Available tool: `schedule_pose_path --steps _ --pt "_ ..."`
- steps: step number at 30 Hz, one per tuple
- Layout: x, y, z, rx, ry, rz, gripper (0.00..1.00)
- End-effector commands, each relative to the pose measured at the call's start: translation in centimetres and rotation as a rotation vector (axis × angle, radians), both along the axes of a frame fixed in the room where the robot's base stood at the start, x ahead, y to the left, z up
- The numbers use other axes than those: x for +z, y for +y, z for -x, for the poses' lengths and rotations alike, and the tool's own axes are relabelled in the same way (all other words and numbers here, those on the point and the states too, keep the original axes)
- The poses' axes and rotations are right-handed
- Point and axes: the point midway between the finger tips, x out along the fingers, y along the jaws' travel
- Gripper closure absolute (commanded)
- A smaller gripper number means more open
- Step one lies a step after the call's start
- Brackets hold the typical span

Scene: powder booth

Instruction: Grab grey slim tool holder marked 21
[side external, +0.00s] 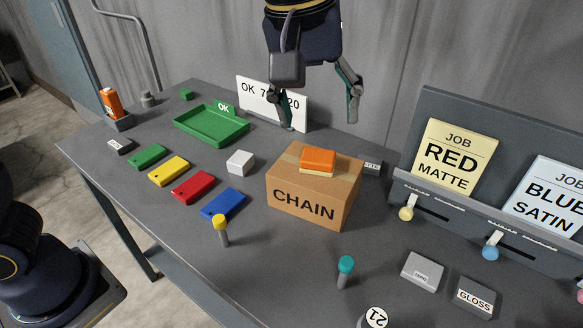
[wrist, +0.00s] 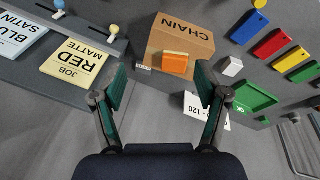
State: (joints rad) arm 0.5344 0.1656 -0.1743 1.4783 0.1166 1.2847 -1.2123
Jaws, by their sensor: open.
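A round white label with a sideways 21 (side external: 376,317) shows at the bottom edge of the side view. Only its top end is in the picture; the body below is mostly cut off, so I cannot tell its full shape. It does not show in the wrist view. My gripper (side external: 322,115) is open and empty, raised over the back of the table behind the cardboard box, far from the 21 label. In the wrist view my gripper (wrist: 160,82) has its two green-padded fingers spread wide with nothing between them.
The CHAIN box (side external: 310,192), with an orange block (side external: 318,159) on top, stands between my gripper and the 21 label. A teal-capped grey cylinder (side external: 345,270) and GLOSS block (side external: 474,297) stand near the label. The job-card rack (side external: 440,218) borders the right.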

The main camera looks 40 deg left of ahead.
Motion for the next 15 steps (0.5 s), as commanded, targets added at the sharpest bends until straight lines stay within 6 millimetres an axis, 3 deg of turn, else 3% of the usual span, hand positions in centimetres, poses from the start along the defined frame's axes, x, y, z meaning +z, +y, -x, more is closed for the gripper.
schedule_pose_path --steps 1,3,6,9,15 --pt "-2.0 -4.1 0.5 -0.05 0.045 -0.011 0.26" --pt "-4.5 -8.6 1.6 -0.115 0.091 -0.026 0.26" --pt "-8.1 -13.4 4.0 -0.219 0.144 -0.056 0.26" --pt "-11.2 -15.8 6.4 -0.287 0.191 -0.093 0.26" --pt "-13.8 -16.7 8.1 -0.325 0.207 -0.115 0.26"
